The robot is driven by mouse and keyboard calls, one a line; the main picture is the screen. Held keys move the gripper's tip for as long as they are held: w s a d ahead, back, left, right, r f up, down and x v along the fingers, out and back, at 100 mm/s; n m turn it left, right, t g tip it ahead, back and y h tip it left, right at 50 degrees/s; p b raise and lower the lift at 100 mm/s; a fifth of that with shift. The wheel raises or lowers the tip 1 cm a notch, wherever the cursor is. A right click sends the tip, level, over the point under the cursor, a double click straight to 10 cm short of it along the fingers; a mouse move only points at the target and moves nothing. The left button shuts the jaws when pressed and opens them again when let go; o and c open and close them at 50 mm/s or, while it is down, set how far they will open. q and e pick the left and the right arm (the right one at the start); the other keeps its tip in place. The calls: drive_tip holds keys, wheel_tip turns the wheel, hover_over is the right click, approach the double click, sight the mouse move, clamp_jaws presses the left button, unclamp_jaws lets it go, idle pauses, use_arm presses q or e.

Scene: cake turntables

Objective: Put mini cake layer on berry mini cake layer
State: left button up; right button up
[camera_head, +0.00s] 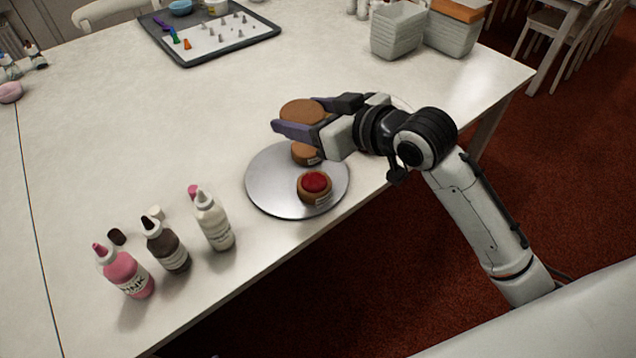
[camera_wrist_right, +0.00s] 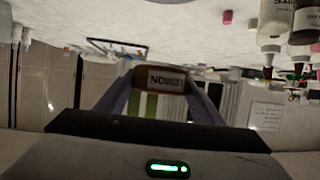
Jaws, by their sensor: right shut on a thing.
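The berry mini cake layer (camera_head: 314,184), brown with a red top, sits near the front of the silver turntable (camera_head: 268,182). Another small brown cake layer (camera_head: 304,155) sits behind it, partly hidden by my right gripper (camera_head: 298,115). My right gripper is shut on a round brown mini cake layer (camera_head: 302,108), above the back of the turntable. In the right wrist view the held layer (camera_wrist_right: 160,79) shows edge-on between the fingers, with a dark label whose lettering looks inverted. My left gripper is out of view.
Pink (camera_head: 126,272), brown (camera_head: 167,246) and white (camera_head: 214,222) bottles stand left of the turntable, near the table's front edge. A dark tray (camera_head: 160,46) with piping tips lies at the back. Grey baskets (camera_head: 397,32) stand at the back right. The table's left middle is clear.

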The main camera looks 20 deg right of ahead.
drive_tip(key=b, duration=0.1)
hover_over(315, 183)
drive_tip(key=shift+n+y, duration=0.4)
wheel_tip(315, 183, down, 12)
drive_tip(key=shift+f, duration=2.25)
drive_tip(key=shift+f+b, duration=0.15)
drive_tip(key=shift+b, duration=0.15)
drive_tip(key=o, duration=1)
drive_tip(key=shift+o, duration=0.2)
